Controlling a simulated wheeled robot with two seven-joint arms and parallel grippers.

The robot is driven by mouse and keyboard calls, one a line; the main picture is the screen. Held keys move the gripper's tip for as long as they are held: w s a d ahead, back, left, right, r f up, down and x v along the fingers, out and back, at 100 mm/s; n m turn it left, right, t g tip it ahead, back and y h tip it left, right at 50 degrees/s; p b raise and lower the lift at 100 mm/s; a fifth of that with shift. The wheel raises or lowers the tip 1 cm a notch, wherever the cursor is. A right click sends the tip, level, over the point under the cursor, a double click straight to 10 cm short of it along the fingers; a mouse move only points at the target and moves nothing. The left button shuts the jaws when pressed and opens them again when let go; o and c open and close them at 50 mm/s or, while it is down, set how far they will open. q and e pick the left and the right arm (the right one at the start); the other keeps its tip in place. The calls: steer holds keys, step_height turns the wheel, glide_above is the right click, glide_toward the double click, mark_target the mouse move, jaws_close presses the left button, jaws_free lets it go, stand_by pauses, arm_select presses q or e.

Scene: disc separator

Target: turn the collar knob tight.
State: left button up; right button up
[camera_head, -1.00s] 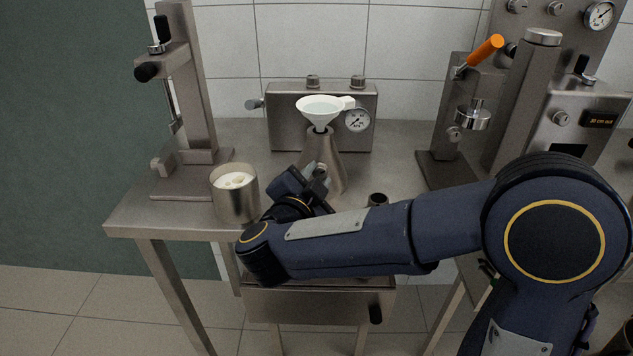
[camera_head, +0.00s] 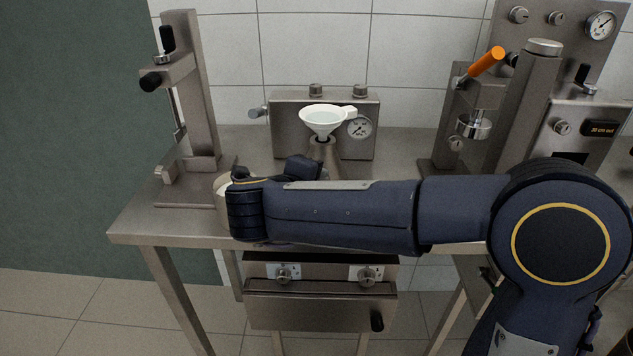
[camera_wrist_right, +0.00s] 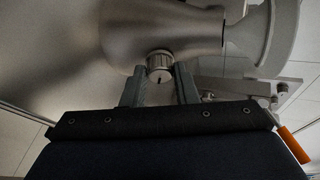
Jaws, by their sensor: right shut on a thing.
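The collar knob (camera_wrist_right: 160,62) is a small ribbed metal cylinder on the side of the metal conical body (camera_wrist_right: 150,30) in the right wrist view. My right gripper (camera_wrist_right: 160,72) has its two fingers on either side of the knob and is shut on it. In the head view, my right arm hides the knob, the gripper's fingers and most of the conical body; its top shows under the white funnel (camera_head: 323,120). The funnel also shows at the right of the right wrist view (camera_wrist_right: 262,40). My left gripper is not in view.
A steel box with a gauge (camera_head: 359,128) stands behind the cone. A press stand (camera_head: 200,90) is at the left, with a mostly hidden metal cup (camera_head: 222,190) near it. A machine with an orange handle (camera_head: 485,60) stands at the right. A drawer unit (camera_head: 320,312) is under the table.

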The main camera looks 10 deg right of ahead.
steer(key=m+g+y, duration=0.1)
steer(key=m, duration=0.2)
steer(key=shift+d+r+p, duration=0.1)
steer(key=shift+r+p, duration=0.1)
steer(key=shift+p, duration=0.15)
steer(key=m+y, duration=0.1)
steer(key=m, duration=0.2)
steer(key=shift+d+p, duration=0.1)
steer(key=shift+p, duration=0.2)
steer(key=m+y, duration=0.1)
steer(key=m, duration=0.1)
steer(key=m+y, duration=0.1)
steer(key=m, duration=0.1)
steer(key=shift+d+m+y, duration=0.2)
steer(key=shift+m+y, duration=0.1)
steer(key=o, duration=1)
steer(key=shift+r, duration=0.1)
